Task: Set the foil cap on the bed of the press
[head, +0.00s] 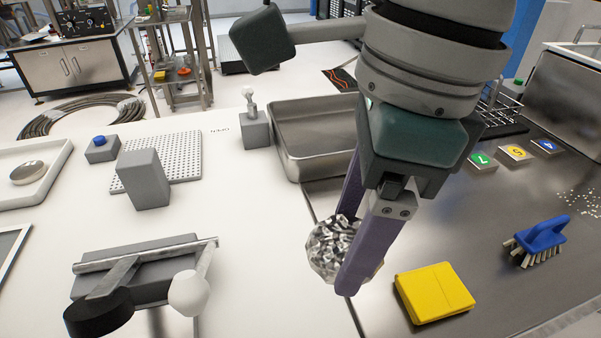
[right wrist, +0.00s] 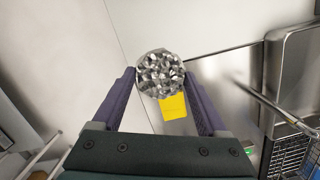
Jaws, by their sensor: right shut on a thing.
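The foil cap (head: 328,248) is a crumpled, shiny silver piece. My right gripper (head: 347,258) is shut on it, with a purple finger on either side. The right wrist view also shows the foil cap (right wrist: 160,74) between the fingertips. It appears to be above the counter, near the seam between the white top and the steel top. A grey device (head: 150,275) at the front left, with a metal bar, a black round part and a white ball knob, looks like the press. Its bed cannot be made out clearly. My left gripper is not in view.
A yellow pad (head: 434,292) and a blue brush (head: 540,240) lie on the steel at right. A steel tray (head: 305,165) stands behind. A grey block (head: 145,180) stands by a perforated plate (head: 182,155). White counter between the device and the foil cap is clear.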

